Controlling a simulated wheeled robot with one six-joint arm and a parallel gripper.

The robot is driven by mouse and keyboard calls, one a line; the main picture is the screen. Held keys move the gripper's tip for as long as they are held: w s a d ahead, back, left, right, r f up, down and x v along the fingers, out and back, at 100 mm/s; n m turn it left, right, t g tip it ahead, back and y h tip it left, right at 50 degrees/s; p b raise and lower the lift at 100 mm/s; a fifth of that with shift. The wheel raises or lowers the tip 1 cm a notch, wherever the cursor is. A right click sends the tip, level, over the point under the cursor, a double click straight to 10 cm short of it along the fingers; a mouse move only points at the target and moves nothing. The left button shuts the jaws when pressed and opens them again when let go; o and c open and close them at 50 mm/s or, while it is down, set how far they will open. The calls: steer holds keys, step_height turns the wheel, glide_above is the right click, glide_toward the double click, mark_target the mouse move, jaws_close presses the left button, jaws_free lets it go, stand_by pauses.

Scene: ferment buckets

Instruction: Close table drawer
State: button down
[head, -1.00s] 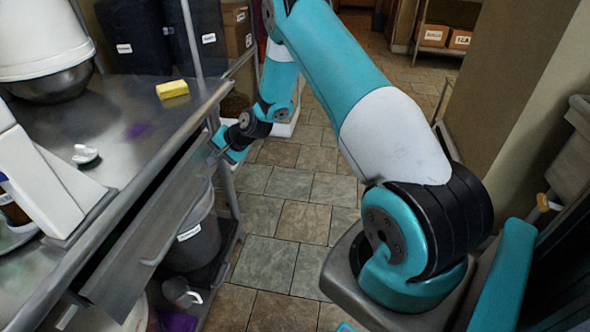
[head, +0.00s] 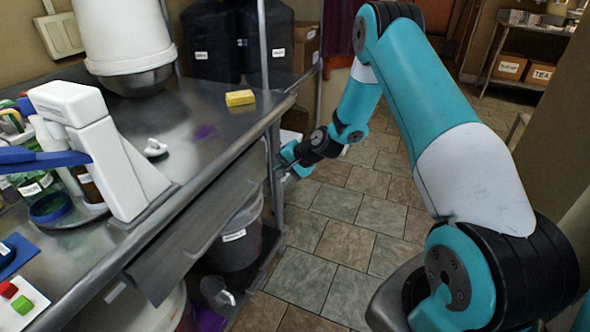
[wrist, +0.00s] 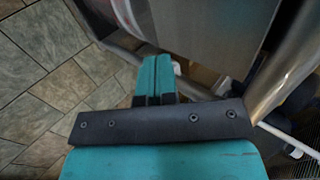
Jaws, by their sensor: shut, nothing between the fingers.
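The table drawer (head: 190,235) is under the metal table in the head view. Its long grey front runs along below the table's edge, and its near end stands out a little from the table. A handle shows low on the front. My gripper (head: 281,168) is at the far end of the drawer front, close to the table leg. In the wrist view my gripper (wrist: 155,65) has its two teal fingers pressed together, with nothing between them. A grey panel lies just ahead of the fingertips there. I cannot tell whether they touch it.
The metal table (head: 205,110) holds a yellow sponge (head: 240,98), a white dispenser (head: 105,150) and several bottles. A grey bucket (head: 237,240) and a jug (head: 217,292) stand below the drawer. The tiled floor (head: 345,235) to the right is clear.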

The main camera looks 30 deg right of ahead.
steer(key=v, duration=0.9)
steer(key=t+y+b, duration=0.3)
steer(key=t+b, duration=0.1)
steer(key=b, duration=0.3)
glide_toward(253, 173)
steer(key=p+x, duration=0.1)
steer(key=x, duration=0.6)
steer(key=shift+a+p, duration=0.25)
steer(key=shift+p, duration=0.15)
